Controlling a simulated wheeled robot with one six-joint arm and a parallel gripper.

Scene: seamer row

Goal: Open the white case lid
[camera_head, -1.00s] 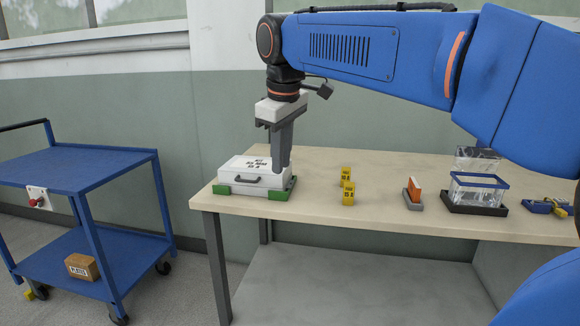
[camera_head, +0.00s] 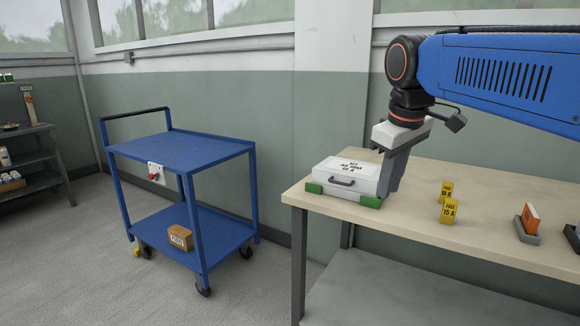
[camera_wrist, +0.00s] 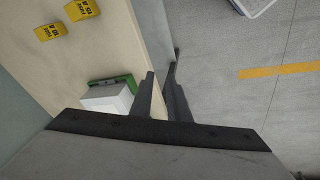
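The white case (camera_head: 346,180) sits near the left end of the table with its lid down. Its lid has black lettering, its front a dark handle (camera_head: 342,183), and green blocks (camera_head: 371,201) are at its lower corners. It shows in part in the wrist view (camera_wrist: 106,98), partly hidden by my gripper. My gripper (camera_head: 388,190) points down at the right end of the case and overlaps it in the head view; I cannot tell whether they touch. In the wrist view my gripper (camera_wrist: 161,70) has a narrow gap between its fingers, with nothing seen between them.
Two yellow blocks (camera_head: 448,210) stand right of the case on the wooden table (camera_head: 490,230). An orange piece in a grey holder (camera_head: 527,224) is farther right. A blue cart (camera_head: 180,150) with a brown box (camera_head: 180,237) stands left, with floor between it and the table.

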